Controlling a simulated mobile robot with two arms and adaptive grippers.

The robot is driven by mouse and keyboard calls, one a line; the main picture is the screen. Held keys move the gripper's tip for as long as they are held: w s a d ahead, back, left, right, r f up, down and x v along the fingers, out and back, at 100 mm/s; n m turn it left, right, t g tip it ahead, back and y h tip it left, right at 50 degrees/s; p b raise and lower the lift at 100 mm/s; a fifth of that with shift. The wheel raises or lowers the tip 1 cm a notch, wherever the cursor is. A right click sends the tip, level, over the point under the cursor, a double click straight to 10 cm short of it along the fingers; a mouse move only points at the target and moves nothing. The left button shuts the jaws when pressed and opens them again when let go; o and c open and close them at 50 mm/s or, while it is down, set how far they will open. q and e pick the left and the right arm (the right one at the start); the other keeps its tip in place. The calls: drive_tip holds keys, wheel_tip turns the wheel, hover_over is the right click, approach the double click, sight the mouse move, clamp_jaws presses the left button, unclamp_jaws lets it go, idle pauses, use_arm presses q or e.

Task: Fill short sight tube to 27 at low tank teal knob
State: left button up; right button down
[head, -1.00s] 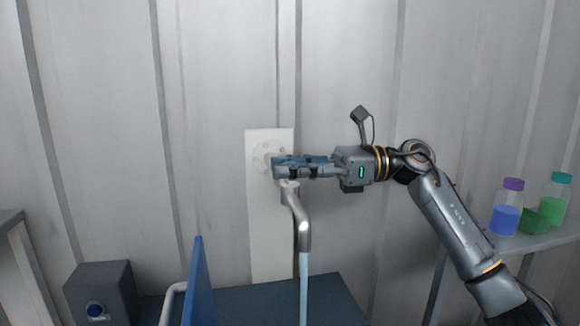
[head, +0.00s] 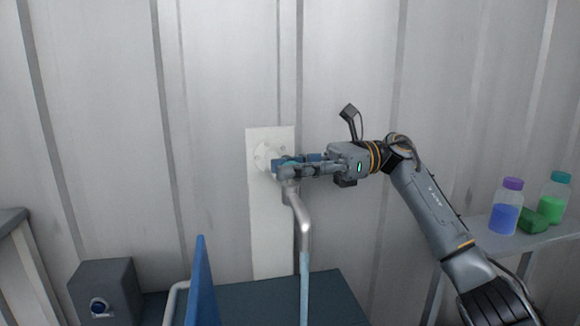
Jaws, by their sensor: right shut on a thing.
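A metal tap (head: 303,232) with a curved spout stands out from a pale wall plate (head: 262,215). A thin pale-blue stream (head: 304,290) runs straight down from the spout. My right gripper (head: 287,168) reaches in from the right and is shut on the tap's blue handle (head: 313,157), just above the spout. The fingers cover much of the handle, so its exact angle is hard to tell. No sight tube, scale or clearly teal knob can be made out. My left gripper is not in view.
A dark blue top (head: 262,296) lies below the tap, with an upright blue panel (head: 201,285) in front. A dark box (head: 106,287) stands at lower left. A shelf (head: 480,233) at right holds a purple-capped bottle (head: 504,218), a teal-capped bottle (head: 553,207) and a green item (head: 533,220).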

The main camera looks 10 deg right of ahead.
drive_tip(key=shift+r, duration=0.1)
idle(0.8)
drive_tip(key=c, duration=1.1)
unclamp_jaws()
drive_tip(key=shift+d, duration=0.15)
drive_tip(key=shift+o, duration=0.2)
drive_tip(key=w+d, duration=0.1)
drive_tip(key=d, duration=1.1)
drive_tip(key=shift+w, duration=0.4)
